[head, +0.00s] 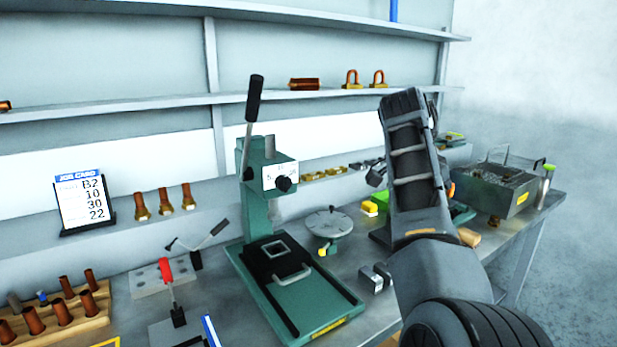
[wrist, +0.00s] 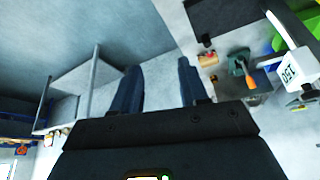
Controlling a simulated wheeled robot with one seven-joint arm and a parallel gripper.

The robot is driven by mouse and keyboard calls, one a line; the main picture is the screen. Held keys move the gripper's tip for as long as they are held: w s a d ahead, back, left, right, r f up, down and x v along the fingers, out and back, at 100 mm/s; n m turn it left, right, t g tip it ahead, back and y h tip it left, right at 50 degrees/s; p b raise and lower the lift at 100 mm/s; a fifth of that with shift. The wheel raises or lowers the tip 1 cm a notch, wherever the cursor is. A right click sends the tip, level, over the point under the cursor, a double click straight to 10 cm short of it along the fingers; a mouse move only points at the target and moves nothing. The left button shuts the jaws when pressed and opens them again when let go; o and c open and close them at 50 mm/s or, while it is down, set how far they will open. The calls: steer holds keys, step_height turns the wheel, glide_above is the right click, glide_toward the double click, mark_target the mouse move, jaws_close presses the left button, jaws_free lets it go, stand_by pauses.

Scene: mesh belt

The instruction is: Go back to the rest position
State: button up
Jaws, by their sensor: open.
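My gripper (wrist: 158,76) shows in the wrist view with its two dark fingers apart and nothing between them. Behind the gap lies a plain grey-blue surface. In the head view my arm rises from the lower right in front of the bench, and its links hide part of the bench; I cannot clearly make out the fingers there. No object is seen in my grip.
A green lever press (head: 268,180) stands mid-bench, its lever raised. A job card (head: 82,203), a wooden rack (head: 60,318) of copper pieces and a red-handled clamp (head: 167,275) are at left. A grey metal bin (head: 500,187) stands at right. Shelves run behind.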

steer(key=s+d+f+n+t+h+b, duration=0.1)
steer(key=s+d+f+n+t, duration=0.15)
steer(key=f, duration=0.95)
steer(key=s+d+f+n+t+b, duration=0.15)
steer(key=s+d+f, duration=0.25)
steer(key=f, duration=0.8)
steer(key=s+d+f+n+t+y+b, duration=0.1)
steer(key=s+f+n+t+b, duration=0.15)
steer(key=s+f+n, duration=0.75)
steer(key=s+a+f+t+y+b, duration=0.1)
steer(key=s+a+f+t+y, duration=0.15)
steer(key=s, duration=1.05)
steer(key=s+a+f+t+y+b, duration=0.1)
steer(key=s+a+t, duration=0.15)
steer(key=s, duration=1.15)
steer(key=s+a+r+t+b, duration=0.1)
steer(key=s+a+r, duration=0.1)
steer(key=s+r, duration=0.5)
steer(key=s+a+r+n+t+y+b, duration=0.1)
steer(key=s+a+r, duration=0.2)
steer(key=s+r, duration=0.4)
steer(key=shift+s+r, duration=0.15)
steer(key=shift+s, duration=0.3)
steer(key=shift+a, duration=0.1)
